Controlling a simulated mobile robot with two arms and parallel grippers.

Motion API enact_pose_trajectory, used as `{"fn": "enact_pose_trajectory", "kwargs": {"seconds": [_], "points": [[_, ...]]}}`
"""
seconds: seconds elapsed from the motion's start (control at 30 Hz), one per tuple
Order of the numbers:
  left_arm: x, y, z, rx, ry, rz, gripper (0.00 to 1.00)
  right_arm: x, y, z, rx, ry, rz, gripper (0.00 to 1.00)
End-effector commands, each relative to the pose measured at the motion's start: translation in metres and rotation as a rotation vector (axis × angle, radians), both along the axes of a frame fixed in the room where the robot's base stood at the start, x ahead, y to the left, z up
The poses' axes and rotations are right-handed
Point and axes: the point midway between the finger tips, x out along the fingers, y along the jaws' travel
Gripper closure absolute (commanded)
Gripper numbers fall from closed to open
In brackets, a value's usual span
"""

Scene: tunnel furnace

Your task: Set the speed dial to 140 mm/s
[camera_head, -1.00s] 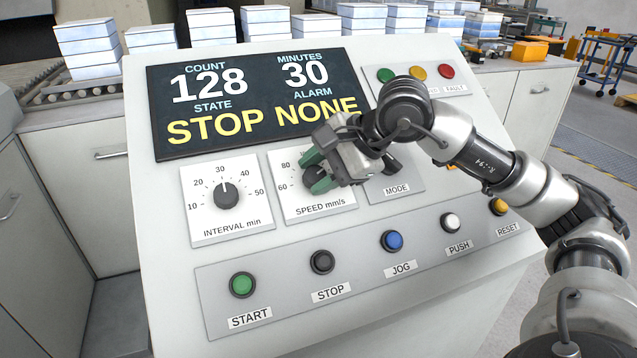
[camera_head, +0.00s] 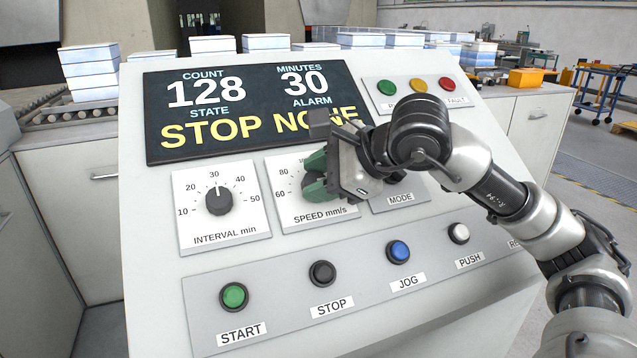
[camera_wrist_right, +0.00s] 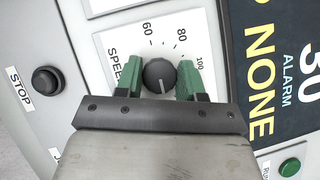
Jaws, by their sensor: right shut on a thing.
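The speed dial (camera_head: 309,182) is a dark round knob on a white plate marked SPEED mm/s. It also shows in the right wrist view (camera_wrist_right: 159,75), with 60, 80 and 100 readable around it. Its white pointer line points down in that view, toward my gripper's body; the scale number there is hidden. My right gripper (camera_head: 315,177) has its green fingers on opposite sides of the knob, shut on it. The fingers also show in the right wrist view (camera_wrist_right: 161,77). My left gripper is in neither view.
The interval dial (camera_head: 218,200) sits left of the speed dial, pointing near 30. The display (camera_head: 250,130) above reads STOP and NONE. Below is a button row with START (camera_head: 234,296), STOP (camera_head: 322,273) and JOG (camera_head: 398,251). The MODE plate (camera_head: 400,200) is partly covered by my gripper.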

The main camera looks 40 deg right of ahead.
Motion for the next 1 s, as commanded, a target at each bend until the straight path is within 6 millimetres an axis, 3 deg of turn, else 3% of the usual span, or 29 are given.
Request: {"fn": "enact_pose_trajectory", "kwargs": {"seconds": [0.47, 0.5, 0.63, 1.0], "points": [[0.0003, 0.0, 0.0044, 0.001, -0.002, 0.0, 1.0, 0.0001, -0.0004, 0.0006, 0.006, -0.002, -0.011, 0.85], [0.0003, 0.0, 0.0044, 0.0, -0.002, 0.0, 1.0, 0.0001, -0.0004, 0.0006, 0.006, -0.001, -0.011, 0.55], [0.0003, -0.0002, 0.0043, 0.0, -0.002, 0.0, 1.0, 0.0001, -0.0003, 0.0004, 0.005, -0.002, -0.01, 0.36], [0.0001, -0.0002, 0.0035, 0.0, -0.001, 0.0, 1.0, -0.0051, -0.0032, 0.004, 0.005, -0.002, -0.009, 0.36]]}}
